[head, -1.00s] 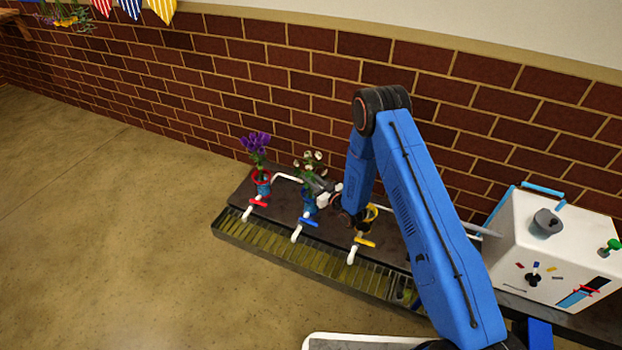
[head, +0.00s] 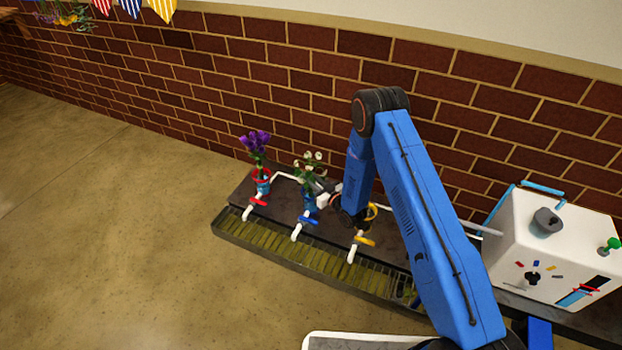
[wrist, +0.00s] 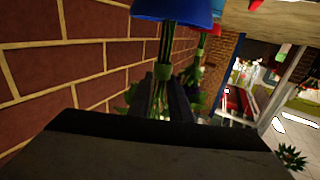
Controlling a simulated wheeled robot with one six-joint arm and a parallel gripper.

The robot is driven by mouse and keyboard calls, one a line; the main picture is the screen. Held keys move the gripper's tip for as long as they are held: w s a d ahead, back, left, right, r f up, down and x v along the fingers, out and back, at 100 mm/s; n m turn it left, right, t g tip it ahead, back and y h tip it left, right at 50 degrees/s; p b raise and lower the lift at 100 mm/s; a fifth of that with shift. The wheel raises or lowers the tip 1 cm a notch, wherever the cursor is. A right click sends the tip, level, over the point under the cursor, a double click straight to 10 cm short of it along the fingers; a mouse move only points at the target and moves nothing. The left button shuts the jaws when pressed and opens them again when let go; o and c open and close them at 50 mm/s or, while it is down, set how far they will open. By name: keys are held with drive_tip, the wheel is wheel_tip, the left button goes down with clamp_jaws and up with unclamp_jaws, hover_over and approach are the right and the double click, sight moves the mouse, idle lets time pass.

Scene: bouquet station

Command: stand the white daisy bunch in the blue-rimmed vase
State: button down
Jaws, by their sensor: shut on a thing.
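The white daisy bunch (head: 308,164) stands about upright over the blue-rimmed vase (head: 309,202), the middle one on the rack. My gripper (head: 322,191) reaches in from the right, just above the rim, and is shut on the stems. In the wrist view, which looks upside down, the fingers (wrist: 165,97) pinch the green stems (wrist: 167,45). The stems run to the mouth of the blue vase (wrist: 178,9) and their lower ends are hidden there. I cannot tell how deep they go.
A red-rimmed vase (head: 263,184) with purple flowers (head: 256,142) stands to the left. A yellow-rimmed vase (head: 371,211) is partly hidden behind my arm. White taps with coloured handles line the front above a drain grate (head: 290,261). A white box (head: 545,250) stands at right.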

drive_tip(key=shift+f, duration=0.1)
drive_tip(key=c, duration=1.6)
unclamp_jaws()
drive_tip(key=shift+o, duration=0.2)
drive_tip(key=v, duration=1.7)
drive_tip(key=shift+s+d, duration=0.15)
drive_tip(key=shift+d, duration=0.05)
